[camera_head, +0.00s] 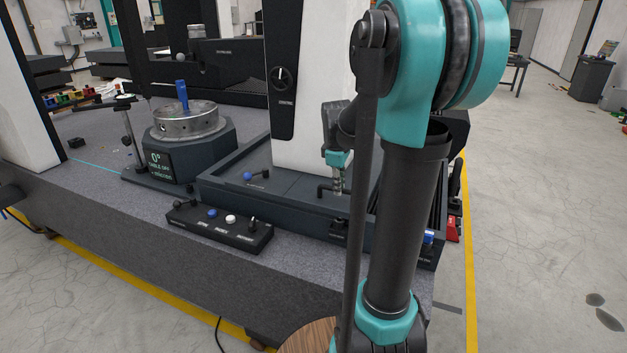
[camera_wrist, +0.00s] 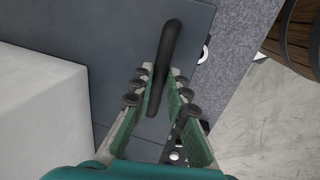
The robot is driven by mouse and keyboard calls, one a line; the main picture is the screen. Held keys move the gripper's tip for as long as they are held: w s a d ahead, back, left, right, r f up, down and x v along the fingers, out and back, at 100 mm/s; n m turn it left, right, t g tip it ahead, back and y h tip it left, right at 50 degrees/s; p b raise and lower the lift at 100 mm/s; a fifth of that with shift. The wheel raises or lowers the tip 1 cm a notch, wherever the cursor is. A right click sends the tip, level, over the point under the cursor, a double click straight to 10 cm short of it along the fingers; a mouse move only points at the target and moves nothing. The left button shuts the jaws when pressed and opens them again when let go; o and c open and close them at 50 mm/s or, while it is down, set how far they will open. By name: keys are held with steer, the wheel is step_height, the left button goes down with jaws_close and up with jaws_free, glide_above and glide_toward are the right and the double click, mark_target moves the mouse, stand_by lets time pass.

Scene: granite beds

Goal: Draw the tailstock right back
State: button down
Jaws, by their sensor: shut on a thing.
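A tall white block with a black front panel and dial, which I take to be the tailstock (camera_head: 315,85), stands on a dark slide base (camera_head: 225,190). Its pale side also shows at the left of the wrist view (camera_wrist: 40,115). A black bar handle (camera_head: 324,188) stands up from the dark base right of the block. My gripper (camera_head: 338,185) is at this handle. In the wrist view, my gripper (camera_wrist: 164,78) has its fingers on either side of the handle (camera_wrist: 171,40) and is shut on it. The handle's lower end is partly hidden between the fingers.
A control box (camera_head: 220,228) with blue and white buttons lies in front of the base. A round chuck (camera_head: 185,122) on a dark rotary table (camera_head: 195,158) is left. The granite bed's edge (camera_head: 150,240) runs along the front. Open floor (camera_head: 545,220) is on the right.

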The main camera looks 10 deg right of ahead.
steer(key=s+d, duration=0.2)
steer(key=d, duration=0.1)
steer(key=s+d, duration=0.2)
steer(key=d, duration=0.1)
steer(key=s+d, duration=0.2)
steer(key=shift+s+d, duration=0.2)
steer(key=shift+d, duration=0.2)
steer(key=c, duration=1.6)
jaws_free()
steer(key=shift+s+d, duration=0.1)
steer(key=shift+o, duration=0.6)
steer(key=shift+r, duration=0.1)
step_height(320, 180, up, 12)
steer(key=s+a, duration=0.1)
steer(key=shift+s+a+f, duration=0.2)
steer(key=shift+s+a, duration=0.05)
steer(key=shift+s, duration=0.15)
